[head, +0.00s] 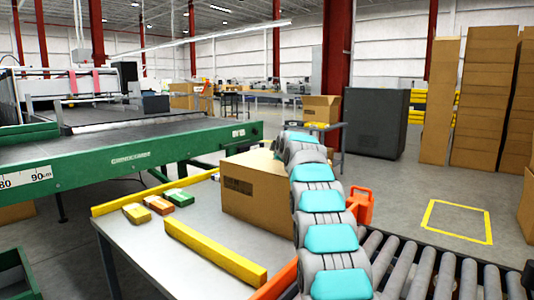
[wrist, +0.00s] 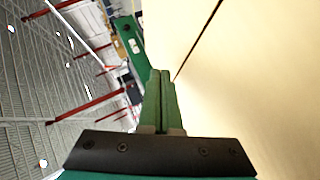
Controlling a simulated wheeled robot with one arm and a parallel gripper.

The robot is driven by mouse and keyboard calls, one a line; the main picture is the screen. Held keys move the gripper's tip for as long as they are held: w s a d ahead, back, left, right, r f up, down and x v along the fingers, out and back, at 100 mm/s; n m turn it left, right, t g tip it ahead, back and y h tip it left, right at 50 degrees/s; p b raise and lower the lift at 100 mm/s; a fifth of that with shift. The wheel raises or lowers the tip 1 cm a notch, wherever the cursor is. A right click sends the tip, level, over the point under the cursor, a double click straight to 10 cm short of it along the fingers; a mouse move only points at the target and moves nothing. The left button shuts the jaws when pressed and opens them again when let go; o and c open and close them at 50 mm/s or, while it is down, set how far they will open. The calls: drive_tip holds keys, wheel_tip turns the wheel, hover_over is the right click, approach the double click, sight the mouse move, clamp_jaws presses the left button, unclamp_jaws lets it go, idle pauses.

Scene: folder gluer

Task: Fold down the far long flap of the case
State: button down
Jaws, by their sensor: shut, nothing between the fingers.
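The brown cardboard case (head: 255,198) stands on the grey table at the roller conveyor's end. Its near side shows a dark printed patch. My arm covers its right part, and the far long flap cannot be made out in the head view. In the wrist view a large pale tan cardboard surface (wrist: 250,80) fills the right side, crossed by a thin dark slanting line. My gripper (wrist: 160,73) shows green fingers shut together with nothing between them, beside that surface. Whether they touch it, I cannot tell. In the head view the fingers are hidden behind my arm.
A roller conveyor (head: 430,268) runs at the right, with an orange bracket (head: 361,206) beside my arm. A green-framed machine (head: 130,158) stands left.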

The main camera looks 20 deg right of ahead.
sight(281, 168)
drive_tip(key=shift+r, duration=0.35)
drive_tip(key=shift+s, duration=0.1)
drive_tip(key=shift+s+r, duration=0.3)
drive_tip(key=shift+s, duration=0.15)
drive_tip(key=shift+s+a+r+b, duration=0.1)
drive_tip(key=shift+s+b, duration=0.25)
drive_tip(key=shift+s, duration=0.3)
drive_tip(key=shift+b+v, duration=0.5)
drive_tip(key=shift+v, duration=2.1)
